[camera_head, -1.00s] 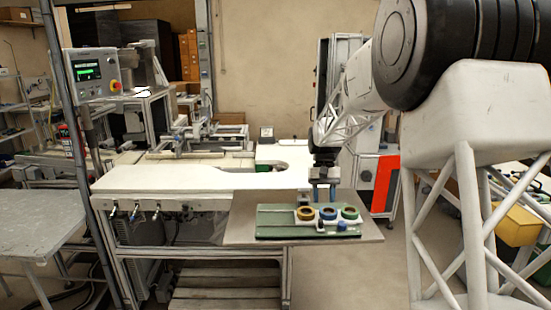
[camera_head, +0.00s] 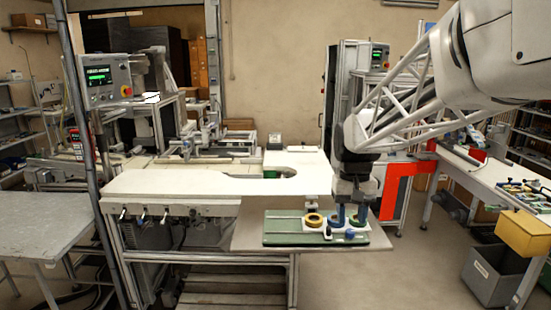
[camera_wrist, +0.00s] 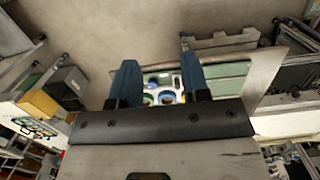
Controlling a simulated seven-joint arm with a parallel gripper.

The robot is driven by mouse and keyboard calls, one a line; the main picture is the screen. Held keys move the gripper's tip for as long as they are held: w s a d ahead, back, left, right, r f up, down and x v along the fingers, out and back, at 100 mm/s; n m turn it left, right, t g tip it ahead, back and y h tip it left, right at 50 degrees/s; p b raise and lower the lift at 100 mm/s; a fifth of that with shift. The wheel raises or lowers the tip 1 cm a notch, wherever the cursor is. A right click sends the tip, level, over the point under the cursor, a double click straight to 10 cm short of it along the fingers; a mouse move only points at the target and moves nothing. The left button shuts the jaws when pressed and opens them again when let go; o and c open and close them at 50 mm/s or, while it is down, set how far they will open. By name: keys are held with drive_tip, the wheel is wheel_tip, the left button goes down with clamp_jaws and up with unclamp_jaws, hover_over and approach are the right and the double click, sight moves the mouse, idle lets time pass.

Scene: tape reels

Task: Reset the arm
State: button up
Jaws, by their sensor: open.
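A yellow-brown reel (camera_head: 314,219) stands clear at the left of a white holder (camera_head: 313,230). A blue reel and a green reel are partly hidden behind the fingers. In the wrist view, my gripper (camera_wrist: 157,65) has spread fingers, and a blue reel (camera_wrist: 167,92) shows between them. Whether the fingertips touch anything, I cannot tell.
The green base lies on a grey plate (camera_head: 250,232) in front of a white worktable (camera_head: 150,185). A grey table (camera_head: 40,220) stands at the left. A yellow bin (camera_head: 523,235) and a side bench (camera_head: 480,170) are at the right. Open floor lies between.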

drive_tip(key=s+f+t, duration=0.1)
drive_tip(key=s+t, duration=0.1)
drive_tip(key=s, duration=1.1)
drive_tip(key=s+f+t, duration=0.1)
drive_tip(key=s+f, duration=0.1)
drive_tip(key=s, duration=1.2)
drive_tip(key=shift+s+f+t, duration=0.3)
drive_tip(key=shift+t, duration=0.1)
drive_tip(key=shift+o, duration=0.4)
drive_tip(key=shift+d, duration=0.1)
